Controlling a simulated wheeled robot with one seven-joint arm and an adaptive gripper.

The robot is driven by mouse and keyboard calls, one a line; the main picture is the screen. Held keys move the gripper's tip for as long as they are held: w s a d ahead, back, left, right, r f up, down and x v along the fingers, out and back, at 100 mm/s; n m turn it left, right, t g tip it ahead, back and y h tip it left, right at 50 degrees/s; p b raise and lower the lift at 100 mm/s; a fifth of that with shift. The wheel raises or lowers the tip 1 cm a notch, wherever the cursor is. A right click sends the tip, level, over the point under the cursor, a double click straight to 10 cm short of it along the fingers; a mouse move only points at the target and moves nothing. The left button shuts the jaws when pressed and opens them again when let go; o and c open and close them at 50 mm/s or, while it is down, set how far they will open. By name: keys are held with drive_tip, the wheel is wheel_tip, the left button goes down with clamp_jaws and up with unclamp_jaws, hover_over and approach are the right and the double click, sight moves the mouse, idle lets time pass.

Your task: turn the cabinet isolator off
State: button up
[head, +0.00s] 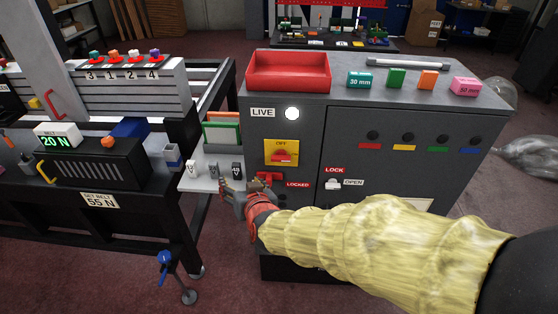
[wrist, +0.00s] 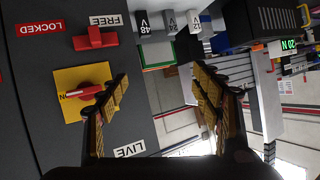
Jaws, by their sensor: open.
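The isolator is a red knob (head: 283,157) on a yellow plate (head: 281,145) on the grey cabinet's front, with OFF marked above it. The knob lies roughly level; in the wrist view the knob (wrist: 86,92) has one end beside the ON mark. Below the plate is a red handle (head: 270,177), with the LOCKED label (head: 297,184) to its right; a FREE label (wrist: 109,20) shows by it in the wrist view. My gripper (head: 232,186) is open and empty, low and left of the isolator. In the wrist view, one finger of my gripper (wrist: 162,76) overlaps the plate's edge; contact cannot be told.
A white lamp (head: 292,113) glows beside the LIVE label. A LOCK/OPEN switch (head: 333,184) is to the right. A red tray (head: 287,72) and several blocks stand on the cabinet top (head: 340,90).

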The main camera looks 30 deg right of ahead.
drive_tip(key=d+f+m+t+h, duration=0.2)
drive_tip(key=d+h, duration=0.3)
drive_tip(key=d, duration=0.2)
drive_tip(key=m+h, duration=0.1)
drive_tip(key=h, duration=0.2)
approach(281, 161)
drive_tip(key=x, duration=0.2)
drive_tip(key=shift+b+x, duration=0.6)
drive_tip(key=shift+x, duration=3.2)
drive_tip(key=shift+c, duration=0.8)
drive_tip(key=c, duration=1)
